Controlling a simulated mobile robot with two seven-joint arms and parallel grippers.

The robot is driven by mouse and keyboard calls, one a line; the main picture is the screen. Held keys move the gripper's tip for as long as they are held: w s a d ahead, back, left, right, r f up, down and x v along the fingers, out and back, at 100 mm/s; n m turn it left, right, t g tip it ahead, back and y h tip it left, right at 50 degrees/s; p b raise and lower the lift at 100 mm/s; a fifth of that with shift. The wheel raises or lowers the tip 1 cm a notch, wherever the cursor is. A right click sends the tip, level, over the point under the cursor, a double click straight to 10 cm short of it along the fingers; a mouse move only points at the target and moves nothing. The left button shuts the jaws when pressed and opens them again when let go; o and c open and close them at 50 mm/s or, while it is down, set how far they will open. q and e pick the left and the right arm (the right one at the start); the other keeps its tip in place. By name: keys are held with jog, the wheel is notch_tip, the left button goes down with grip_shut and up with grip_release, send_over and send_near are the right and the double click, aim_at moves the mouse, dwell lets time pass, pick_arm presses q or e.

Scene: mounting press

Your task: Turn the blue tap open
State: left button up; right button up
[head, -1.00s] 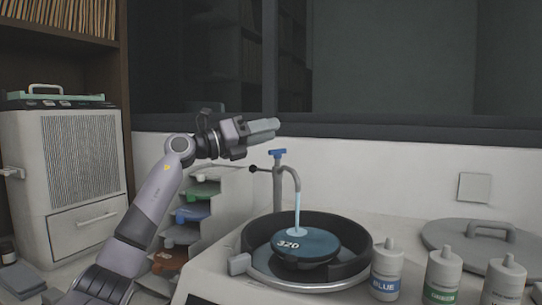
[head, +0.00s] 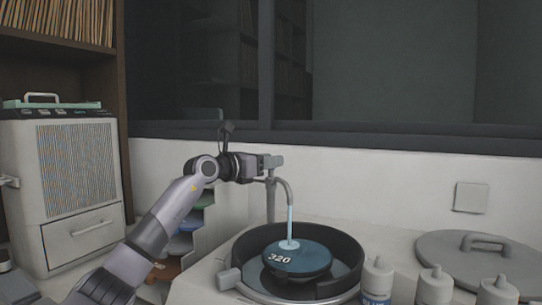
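The tap (head: 270,203) is a thin grey post with a curved spout behind the round black basin (head: 347,243). A pale blue stream (head: 290,222) runs from the spout onto a dark blue disc (head: 312,258) marked 320 in the basin. My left gripper (head: 273,162) is at the top of the tap post, its fingers pointing right. It covers the place of the tap's blue handle, which I cannot see. Whether the fingers touch or grip the handle cannot be made out. My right gripper is not in view.
Several white bottles, one at the front (head: 377,281), stand right of the basin. A grey lid (head: 455,251) with a handle lies behind them. A rack with coloured shelves (head: 183,243) is behind my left arm. A wall with a dark window closes the back.

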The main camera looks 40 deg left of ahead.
pick_arm(q)
jog(key=shift+w, duration=0.5)
grip_shut()
jog(key=shift+d, duration=0.1)
